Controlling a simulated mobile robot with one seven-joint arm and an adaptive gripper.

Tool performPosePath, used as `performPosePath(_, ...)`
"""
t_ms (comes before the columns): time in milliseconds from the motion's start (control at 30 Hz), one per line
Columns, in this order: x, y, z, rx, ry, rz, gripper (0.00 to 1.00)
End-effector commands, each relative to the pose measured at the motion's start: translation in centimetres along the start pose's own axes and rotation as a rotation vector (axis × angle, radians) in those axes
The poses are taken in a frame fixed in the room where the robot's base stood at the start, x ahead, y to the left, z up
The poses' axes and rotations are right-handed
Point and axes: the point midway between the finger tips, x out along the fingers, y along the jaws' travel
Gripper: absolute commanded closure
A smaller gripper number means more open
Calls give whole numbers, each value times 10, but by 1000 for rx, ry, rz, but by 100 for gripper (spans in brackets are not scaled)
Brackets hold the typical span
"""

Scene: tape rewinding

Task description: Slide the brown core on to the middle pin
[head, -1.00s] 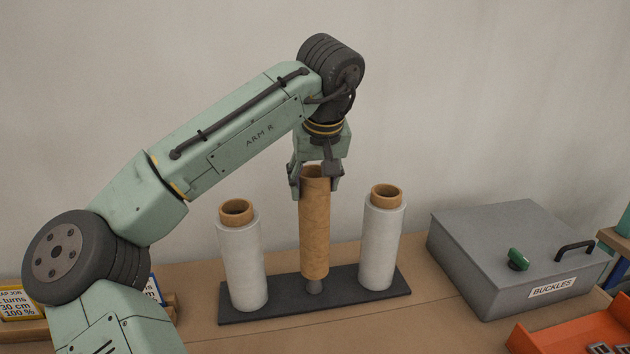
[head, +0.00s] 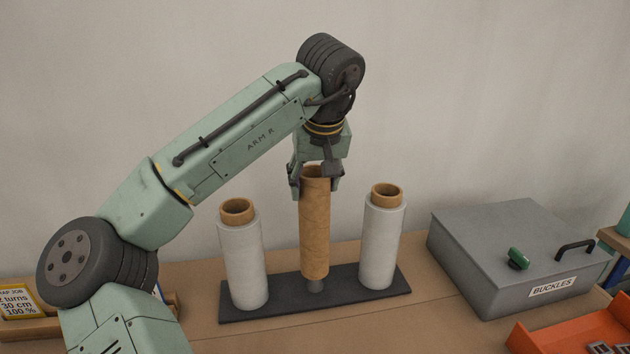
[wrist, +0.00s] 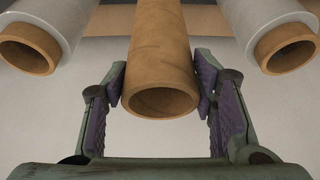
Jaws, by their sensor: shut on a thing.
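The bare brown core (head: 315,230) stands upright between two white rolls, above the dark base plate (head: 350,276). My gripper (head: 316,185) is shut on its upper end, one finger on each side. In the wrist view, the core (wrist: 158,60) lies between the purple pads of my gripper (wrist: 160,90). The grey foot of the middle pin (head: 316,286) shows just under the core's lower end. The rest of the pin is hidden, seemingly inside the core. A small gap separates the core from the plate.
White rolls on brown cores stand close by at left (head: 243,262) and right (head: 381,245) on the same plate. A grey BUCKLES box (head: 500,255) and an orange tray (head: 570,335) are at right. A yellow sign (head: 18,303) is at far left.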

Motion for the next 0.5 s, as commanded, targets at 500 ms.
performPosePath(500, 18, 1, 8, 1, 0, 1, 93)
